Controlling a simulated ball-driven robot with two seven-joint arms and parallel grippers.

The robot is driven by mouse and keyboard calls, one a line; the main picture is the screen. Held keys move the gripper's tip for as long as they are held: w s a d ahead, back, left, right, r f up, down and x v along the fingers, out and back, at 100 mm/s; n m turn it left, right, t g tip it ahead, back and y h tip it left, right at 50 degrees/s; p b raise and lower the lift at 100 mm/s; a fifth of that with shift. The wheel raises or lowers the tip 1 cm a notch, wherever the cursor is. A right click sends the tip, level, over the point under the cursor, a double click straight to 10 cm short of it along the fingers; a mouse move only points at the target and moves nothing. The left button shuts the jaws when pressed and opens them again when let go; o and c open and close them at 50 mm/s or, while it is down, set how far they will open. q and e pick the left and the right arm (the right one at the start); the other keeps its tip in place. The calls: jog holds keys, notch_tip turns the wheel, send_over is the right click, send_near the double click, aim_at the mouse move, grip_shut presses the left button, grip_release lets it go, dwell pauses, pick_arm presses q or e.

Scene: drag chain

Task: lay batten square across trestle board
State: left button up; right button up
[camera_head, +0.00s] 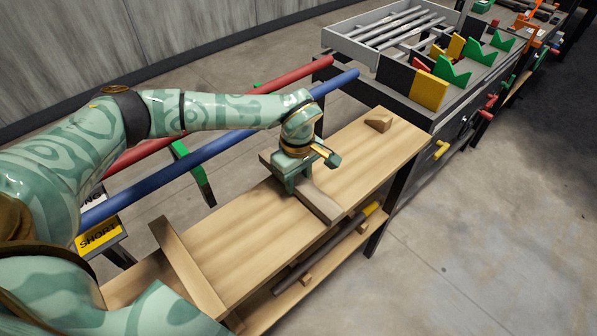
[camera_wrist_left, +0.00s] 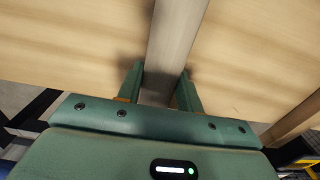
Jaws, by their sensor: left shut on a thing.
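The trestle board (camera_head: 262,225) is a long pale wooden plank running from lower left to upper right. A greyish-brown batten (camera_head: 322,204) lies crosswise over its middle, its near end at the board's front edge. My left gripper (camera_head: 297,186) is above the board, shut on the batten. In the left wrist view the batten (camera_wrist_left: 176,40) runs between the two green fingers of the gripper (camera_wrist_left: 160,88), over the board (camera_wrist_left: 80,40). I cannot tell whether the batten touches the board. My right gripper is not in view.
Another wooden strip (camera_head: 185,268) crosses the board's left part. A small wooden block (camera_head: 378,120) sits at its right end. A dark rod (camera_head: 325,250) with a yellow end lies below the front edge. Red (camera_head: 285,79) and blue (camera_head: 245,133) bars run behind.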

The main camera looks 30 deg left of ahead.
pick_arm(q)
jog(key=shift+f, duration=0.25)
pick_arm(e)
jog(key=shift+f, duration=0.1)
pick_arm(q)
jog(key=o, duration=1.1)
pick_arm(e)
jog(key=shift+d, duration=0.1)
pick_arm(q)
jog(key=shift+o, duration=0.2)
notch_tip(320, 180, up, 16)
jog(key=p, duration=0.4)
jog(key=shift+r, duration=0.2)
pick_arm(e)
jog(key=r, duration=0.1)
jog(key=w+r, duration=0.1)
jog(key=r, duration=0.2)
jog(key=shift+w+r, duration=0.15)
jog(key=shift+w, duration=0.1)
